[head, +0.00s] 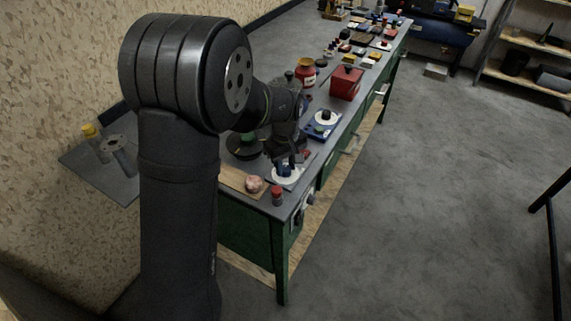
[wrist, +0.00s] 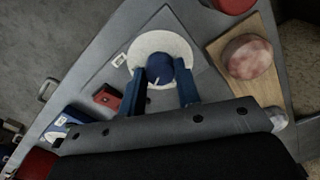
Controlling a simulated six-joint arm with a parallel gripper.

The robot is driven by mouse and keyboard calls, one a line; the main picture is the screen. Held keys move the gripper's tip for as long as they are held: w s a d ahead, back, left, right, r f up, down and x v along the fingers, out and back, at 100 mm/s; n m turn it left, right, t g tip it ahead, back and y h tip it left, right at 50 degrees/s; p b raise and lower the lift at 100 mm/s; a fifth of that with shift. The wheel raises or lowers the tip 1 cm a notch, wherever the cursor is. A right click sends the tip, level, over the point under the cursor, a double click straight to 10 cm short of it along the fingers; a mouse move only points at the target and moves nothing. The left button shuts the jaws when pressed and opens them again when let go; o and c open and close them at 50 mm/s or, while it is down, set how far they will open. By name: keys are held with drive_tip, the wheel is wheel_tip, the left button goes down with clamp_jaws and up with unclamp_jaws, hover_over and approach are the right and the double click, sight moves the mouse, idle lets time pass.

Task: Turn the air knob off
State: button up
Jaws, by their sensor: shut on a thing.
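A round blue knob (wrist: 160,70) with a small white mark sits in the middle of a white dial disc (wrist: 150,43) on a grey plate. My gripper (wrist: 163,82) is at the knob, with one blue finger on each side, shut on it. In the head view my gripper (head: 284,165) is low over the white dial (head: 290,176) near the bench's front end and hides most of the knob. A second dial with a dark knob (head: 325,116) sits on a blue plate farther back. Its labels are too small to read.
A pinkish round thing (head: 254,184) lies on a wooden board, with a red-topped cylinder (head: 277,193) close by. A red box (head: 346,82) and several small items stand farther along the bench. The floor (head: 430,170) to the right is clear.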

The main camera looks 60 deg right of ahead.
sight(285, 168)
drive_tip(key=n, duration=1.2)
drive_tip(key=shift+n, duration=0.4)
idle(0.3)
drive_tip(key=o, duration=1)
drive_tip(key=shift+r, duration=0.1)
wheel_tip(285, 168, up, 17)
drive_tip(key=shift+r, duration=0.15)
